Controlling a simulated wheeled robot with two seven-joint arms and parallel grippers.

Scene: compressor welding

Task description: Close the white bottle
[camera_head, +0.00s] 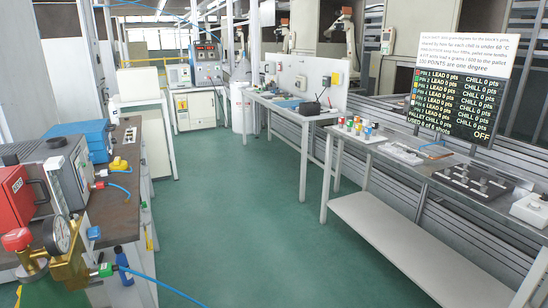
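A tall white cylinder (240,108), which may be the white bottle, stands upright on the floor at the back, beside the left end of the far bench. Its top is small at this distance, and I cannot tell whether it is open or closed. In the near left corner is a brass valve fitting (70,270) with a round pressure gauge (57,235) and a red knob (17,239). I cannot see which bottle, if any, this fitting belongs to. Neither of my grippers is in view.
A dark-topped bench (125,160) with a red box (17,197) and blue cases (80,138) runs along the left. Benches line the right, the nearest (350,138) carrying small coloured cylinders. A text board (460,88) stands there. The green floor (225,205) between is clear.

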